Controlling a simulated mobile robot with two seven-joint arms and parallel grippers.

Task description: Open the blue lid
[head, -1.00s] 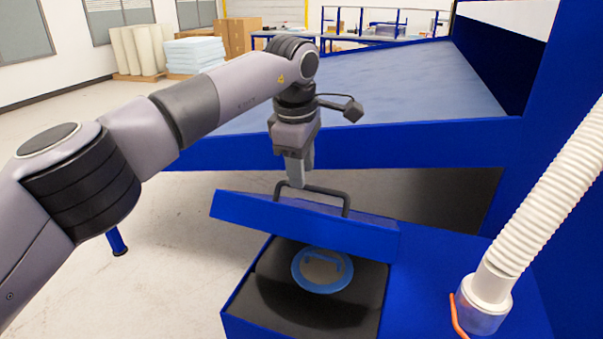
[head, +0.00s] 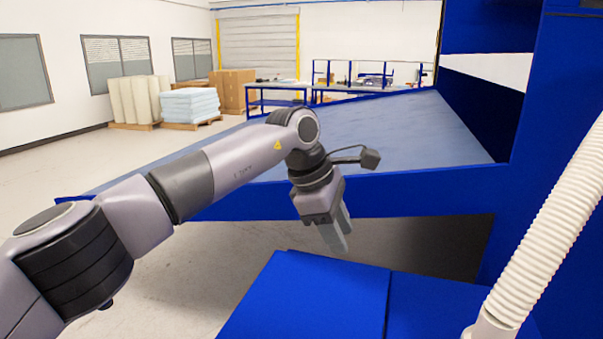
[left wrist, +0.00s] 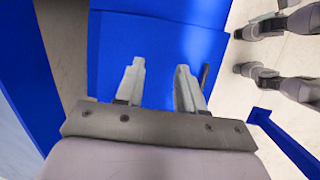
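The blue lid (head: 310,295) appears as a flat blue panel over the box, at the bottom of the head view. Its near part is cut off by the frame edge. In the left wrist view the lid (left wrist: 158,60) spreads beneath the fingers, and no dark box inside shows. A short dark piece of the handle (left wrist: 205,76) shows beside the right-hand finger. My left gripper (head: 345,245) hangs above the lid's far side. Its fingers (left wrist: 160,75) are apart with nothing between them. My right gripper is not in view.
A white corrugated hose (head: 540,225) rises at the right from the blue deck (head: 430,305) beside the lid. A large table (head: 400,130) with a blue edge stands behind my left gripper. The floor at left is clear. Foam stacks (head: 190,104) stand far back.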

